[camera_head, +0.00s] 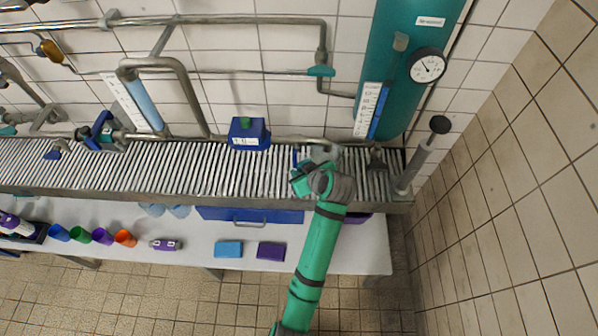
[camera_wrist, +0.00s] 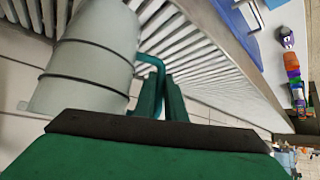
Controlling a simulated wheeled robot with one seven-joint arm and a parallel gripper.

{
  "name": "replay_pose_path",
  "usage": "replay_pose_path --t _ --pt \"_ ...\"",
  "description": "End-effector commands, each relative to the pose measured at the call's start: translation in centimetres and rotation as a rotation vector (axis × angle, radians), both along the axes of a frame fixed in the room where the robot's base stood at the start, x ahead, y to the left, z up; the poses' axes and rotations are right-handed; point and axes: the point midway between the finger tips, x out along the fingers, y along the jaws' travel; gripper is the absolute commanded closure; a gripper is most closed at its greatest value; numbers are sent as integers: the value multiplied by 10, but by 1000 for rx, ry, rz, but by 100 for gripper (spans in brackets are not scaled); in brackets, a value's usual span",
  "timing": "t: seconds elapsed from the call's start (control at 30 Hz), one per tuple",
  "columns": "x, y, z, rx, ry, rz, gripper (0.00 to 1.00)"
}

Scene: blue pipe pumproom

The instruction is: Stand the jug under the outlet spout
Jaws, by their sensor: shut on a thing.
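The pale grey jug (camera_wrist: 90,60) with dark bands fills the upper left of the wrist view. Its thin teal handle (camera_wrist: 150,60) runs between the dark green fingers of my gripper (camera_wrist: 162,97), which is shut on it. In the head view my gripper (camera_head: 318,172) is over the right part of the roller conveyor, and my wrist hides most of the jug there. I cannot tell whether the jug touches the rollers. Several pipes hang above the conveyor, including a bent grey one (camera_head: 185,80); I cannot tell which is the outlet spout.
The roller conveyor (camera_head: 190,165) runs along the tiled wall. A blue box (camera_head: 248,133) stands at its back edge. A teal tank (camera_head: 395,70) with a gauge (camera_head: 427,66) is at the right. Coloured cups (camera_head: 102,236) and flat blocks (camera_head: 229,248) lie on the white bench (camera_head: 350,258) in front.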

Motion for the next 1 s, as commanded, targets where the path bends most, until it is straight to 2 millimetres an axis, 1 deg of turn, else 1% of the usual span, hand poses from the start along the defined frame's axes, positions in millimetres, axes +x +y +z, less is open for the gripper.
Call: replay_pose_path --t 0.2,0.23,0.3,0.57,0.67,0.73,0.87,1.0 --pt "0 -1 -2 -1 1 -1 100" --pt "0 -1 -3 0 1 -1 87" --pt "0 -1 -2 1 0 -1 71" --pt "0 -1 -2 1 0 -1 71" --pt "0 0 1 1 -1 -1 71" --pt "-3 -4 4 -1 0 -2 71" --pt "-15 -12 18 -1 -2 -4 71" --pt "-32 -23 39 -1 -3 -5 71"
